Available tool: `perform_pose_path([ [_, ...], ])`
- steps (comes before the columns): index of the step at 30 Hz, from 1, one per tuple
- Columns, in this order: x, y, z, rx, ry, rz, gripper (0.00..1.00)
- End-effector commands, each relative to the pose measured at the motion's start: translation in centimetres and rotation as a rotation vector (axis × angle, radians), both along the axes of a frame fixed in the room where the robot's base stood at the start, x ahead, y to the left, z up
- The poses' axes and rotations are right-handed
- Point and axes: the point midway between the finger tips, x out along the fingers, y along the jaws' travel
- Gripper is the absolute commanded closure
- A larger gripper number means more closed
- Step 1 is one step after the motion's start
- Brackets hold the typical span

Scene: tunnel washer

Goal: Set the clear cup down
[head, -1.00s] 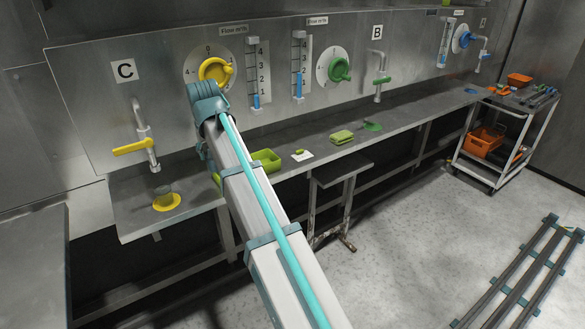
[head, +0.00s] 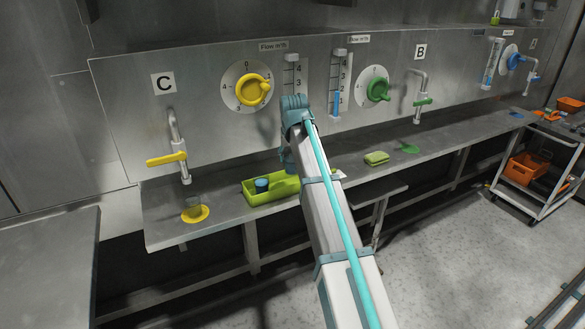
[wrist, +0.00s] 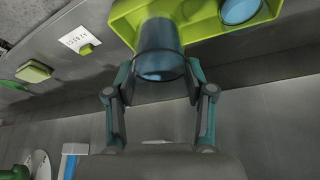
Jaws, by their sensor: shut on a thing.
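In the wrist view my gripper (wrist: 159,72) is shut on the clear cup (wrist: 160,48), one finger on each side. The cup is see-through with a bluish tint. It overlaps the lime-green tray (wrist: 125,20); I cannot tell whether it touches the tray or is held above it. Another clear-looking cup (head: 193,203) stands on a yellow disc (head: 203,217) at the bench's left.
A blue round item sits in the tray (head: 262,184); it also shows in the wrist view (wrist: 240,10). A green sponge (head: 376,158) and a green disc (head: 408,148) lie farther right on the bench (head: 225,180). A yellow-handled tap (head: 168,158) overhangs the left end.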

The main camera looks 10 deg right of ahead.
Motion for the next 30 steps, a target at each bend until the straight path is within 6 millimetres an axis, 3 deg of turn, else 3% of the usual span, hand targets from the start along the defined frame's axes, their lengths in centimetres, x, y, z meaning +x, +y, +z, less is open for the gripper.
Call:
perform_pose_path([
  [3,1.7,-0.4,-2.1,0.000,0.005,0.000,0.92],
  [9,3.2,-0.8,-4.1,-0.001,0.002,0.000,0.92],
  [16,4.0,-1.0,-5.2,-0.001,0.003,0.000,0.92],
  [24,4.1,-1.0,-8.4,-0.001,0.001,0.000,0.92],
  [30,4.1,-1.0,-8.5,-0.001,0.001,0.000,0.92],
])
